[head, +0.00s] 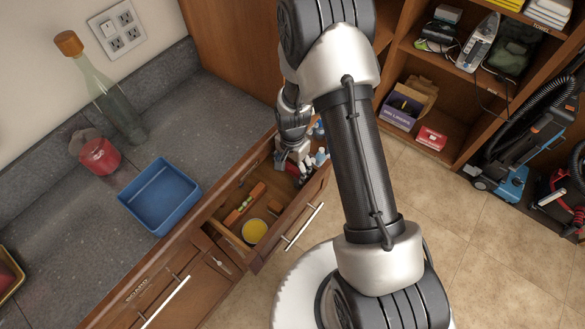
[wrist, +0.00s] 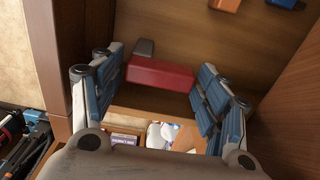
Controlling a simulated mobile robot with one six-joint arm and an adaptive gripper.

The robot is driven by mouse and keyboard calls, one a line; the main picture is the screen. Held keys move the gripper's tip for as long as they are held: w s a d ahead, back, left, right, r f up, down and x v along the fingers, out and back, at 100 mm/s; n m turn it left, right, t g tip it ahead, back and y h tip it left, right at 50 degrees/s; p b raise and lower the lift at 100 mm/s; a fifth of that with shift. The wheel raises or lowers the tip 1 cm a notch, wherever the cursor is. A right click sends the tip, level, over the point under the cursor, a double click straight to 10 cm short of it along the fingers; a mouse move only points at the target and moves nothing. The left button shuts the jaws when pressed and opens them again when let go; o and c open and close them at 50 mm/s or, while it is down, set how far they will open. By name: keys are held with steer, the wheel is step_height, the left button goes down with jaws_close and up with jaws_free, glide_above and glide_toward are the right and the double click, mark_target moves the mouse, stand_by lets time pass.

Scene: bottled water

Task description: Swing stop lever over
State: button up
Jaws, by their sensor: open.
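My gripper (head: 299,163) reaches down into the far end of an open wooden drawer (head: 212,214). In the wrist view my gripper (wrist: 160,68) is open, with blue-padded fingers spread wide. A red bar (wrist: 162,75) with a small grey block (wrist: 144,48) at its upper left shows between the fingers against brown wood. It looks apart from both. It may be the stop lever, but I cannot tell for sure. In the head view a red spot (head: 291,168) shows beside the fingers; the rest is hidden by my gripper.
The drawer also holds a yellow round thing (head: 254,231) and an orange block (head: 257,190). On the grey counter stand a blue bin (head: 160,196), a red-based container (head: 99,156) and a tilted bottle (head: 108,98).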

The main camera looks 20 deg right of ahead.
mark_target(291, 170)
steer(key=shift+f, duration=0.25)
steer(key=shift+c, duration=0.5)
steer(key=c, duration=0.7)
steer(key=n, duration=0.4)
steer(key=shift+s+a+n, duration=0.3)
steer(key=shift+s, duration=0.05)
steer(key=o, duration=0.8)
step_height(291, 170, up, 12)
